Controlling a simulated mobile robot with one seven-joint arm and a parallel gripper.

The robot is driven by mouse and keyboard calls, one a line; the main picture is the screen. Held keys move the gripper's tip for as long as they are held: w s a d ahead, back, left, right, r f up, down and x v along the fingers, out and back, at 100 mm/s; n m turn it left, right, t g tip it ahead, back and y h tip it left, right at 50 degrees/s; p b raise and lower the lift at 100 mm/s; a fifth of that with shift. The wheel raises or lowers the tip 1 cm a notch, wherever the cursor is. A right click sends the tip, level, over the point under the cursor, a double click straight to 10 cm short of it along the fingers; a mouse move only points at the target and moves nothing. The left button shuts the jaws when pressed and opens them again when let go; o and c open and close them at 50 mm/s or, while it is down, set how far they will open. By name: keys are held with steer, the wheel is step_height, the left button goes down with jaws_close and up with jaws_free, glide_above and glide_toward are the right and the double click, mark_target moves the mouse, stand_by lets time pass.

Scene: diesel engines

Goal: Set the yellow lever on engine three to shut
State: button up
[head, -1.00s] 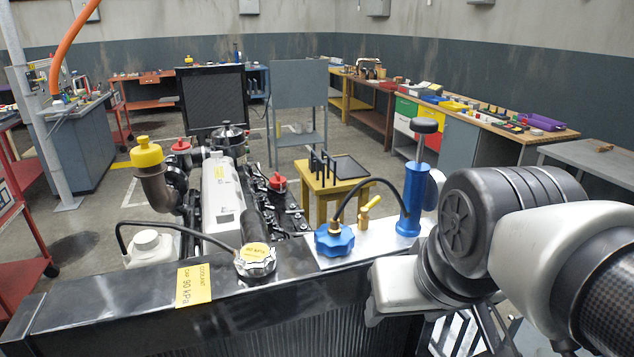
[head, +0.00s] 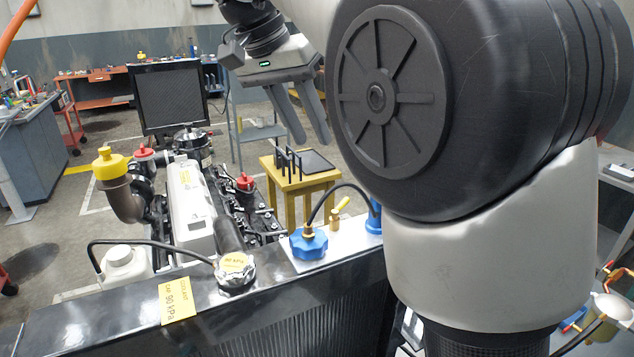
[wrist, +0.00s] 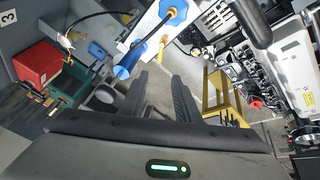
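My gripper (head: 312,143) hangs at the top middle of the head view, in the air above and behind the engine's radiator top, with its two fingers apart and nothing between them. It is also open and empty in the wrist view (wrist: 160,78). A small yellow lever-like part (head: 340,208) stands on the pale plate beside the blue knob (head: 308,243); it also shows in the wrist view (wrist: 162,48), beyond the fingertips. I cannot tell its setting or whether this is engine three's lever. A "3" sign (wrist: 8,18) is at the wrist view's upper left.
The engine (head: 195,205) fills the left middle behind the black radiator top (head: 110,308). A yellow stand (head: 300,183) with dark upright pieces is behind it. A red box (wrist: 38,65) is left in the wrist view. My arm hides much of the head view's right side.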

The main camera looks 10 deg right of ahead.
mark_target(342, 201)
steer(key=x, duration=1.6)
steer(key=shift+d+f, duration=0.1)
steer(key=shift+d, duration=0.05)
jaws_close()
